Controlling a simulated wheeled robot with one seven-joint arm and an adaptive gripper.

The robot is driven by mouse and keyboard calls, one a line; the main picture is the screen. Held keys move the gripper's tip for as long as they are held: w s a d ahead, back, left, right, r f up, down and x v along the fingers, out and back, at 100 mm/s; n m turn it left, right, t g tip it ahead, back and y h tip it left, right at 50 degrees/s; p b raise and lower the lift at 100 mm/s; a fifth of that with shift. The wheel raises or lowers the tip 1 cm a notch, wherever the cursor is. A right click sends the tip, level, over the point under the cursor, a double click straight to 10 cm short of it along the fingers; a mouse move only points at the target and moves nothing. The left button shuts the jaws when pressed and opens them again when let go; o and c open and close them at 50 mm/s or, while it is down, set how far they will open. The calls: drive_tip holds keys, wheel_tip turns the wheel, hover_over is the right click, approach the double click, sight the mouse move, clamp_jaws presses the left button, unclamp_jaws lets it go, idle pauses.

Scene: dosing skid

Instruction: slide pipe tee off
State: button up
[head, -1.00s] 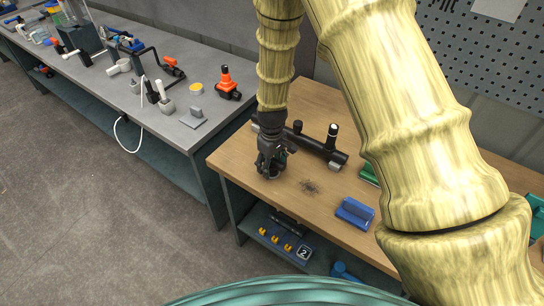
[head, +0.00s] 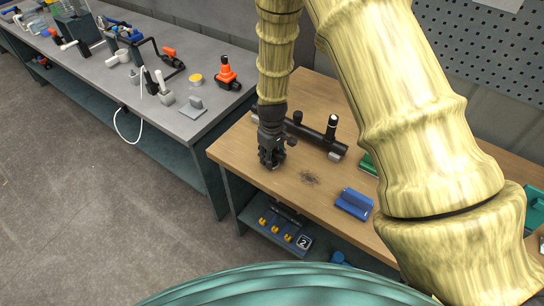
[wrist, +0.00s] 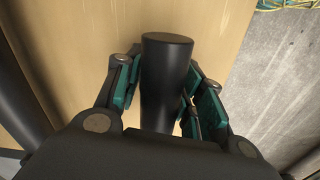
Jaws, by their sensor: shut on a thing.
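My gripper (head: 270,158) is low over the front left part of the wooden bench. In the wrist view the gripper (wrist: 160,95) is shut on a black cylinder, the part I take for the pipe tee (wrist: 167,75). A black pipe (head: 313,135) with upright stubs lies just behind and right of the gripper. Dark pipe also shows at the left edge of the wrist view. I cannot tell whether the held part still touches the pipe.
A blue block (head: 355,203) and a green item (head: 368,163) lie to the right on the wooden bench (head: 300,190). A grey bench (head: 130,85) with fittings and an orange-topped valve (head: 226,73) stands to the left. A shelf below holds yellow pieces and a "2" label.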

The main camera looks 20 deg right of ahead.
drive_tip(key=shift+r+p, duration=1.3)
drive_tip(key=shift+r, duration=0.75)
